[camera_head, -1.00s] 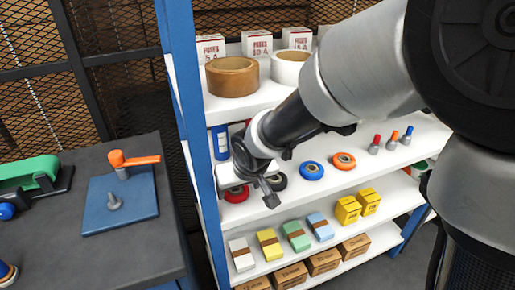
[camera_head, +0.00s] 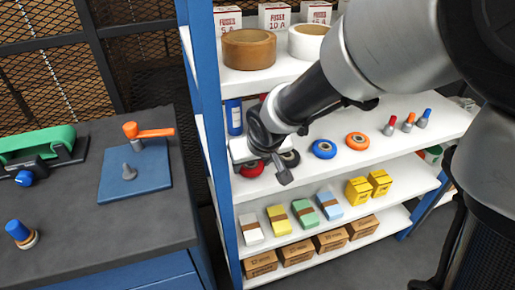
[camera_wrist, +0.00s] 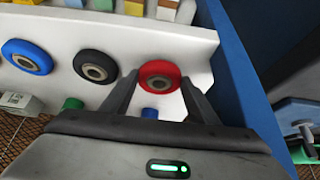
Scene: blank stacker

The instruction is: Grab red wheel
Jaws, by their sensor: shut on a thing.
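The red wheel (camera_wrist: 160,76) has a metal hub and is at the left end of the white middle shelf (camera_head: 345,180). In the wrist view it sits between the two dark fingers of my gripper (camera_wrist: 158,84), which is shut on it, one finger at each side. In the head view my gripper (camera_head: 265,160) reaches down at the shelf's left end and partly hides the red wheel (camera_head: 250,171). I see no clear gap showing the wheel lifted off the shelf.
A black wheel (camera_head: 291,158) stands close to the right of the red one, then a blue wheel (camera_head: 324,149) and an orange wheel (camera_head: 357,141). The blue shelf post (camera_head: 205,130) is close on the left. A dark workbench (camera_head: 85,230) stands further left.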

